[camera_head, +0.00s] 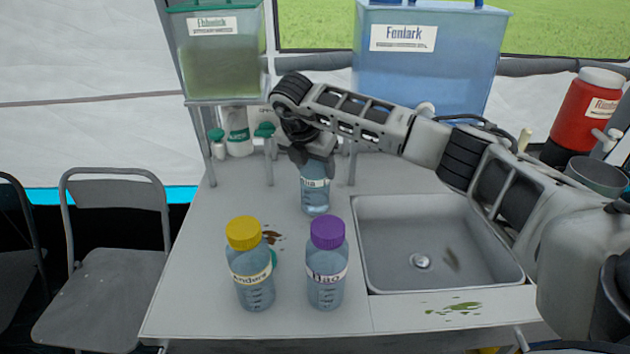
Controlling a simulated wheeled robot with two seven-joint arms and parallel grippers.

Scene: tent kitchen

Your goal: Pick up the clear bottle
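A clear bottle (315,198) with a white label stands on the grey table behind the front bottles. My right gripper (310,158) points down at its top and hides its cap. I cannot tell whether the fingers are closed on it. A clear bottle with a yellow cap (250,270) stands at the front left, and one with a purple cap (326,268) stands to its right. Both are upright and apart from the gripper. My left gripper is not in view.
A metal sink (440,235) lies right of the bottles, under my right arm. Green (222,60) and blue (425,60) tanks stand at the back, with a white bottle (237,135) below the green one. Brown and green stains mark the table (205,270).

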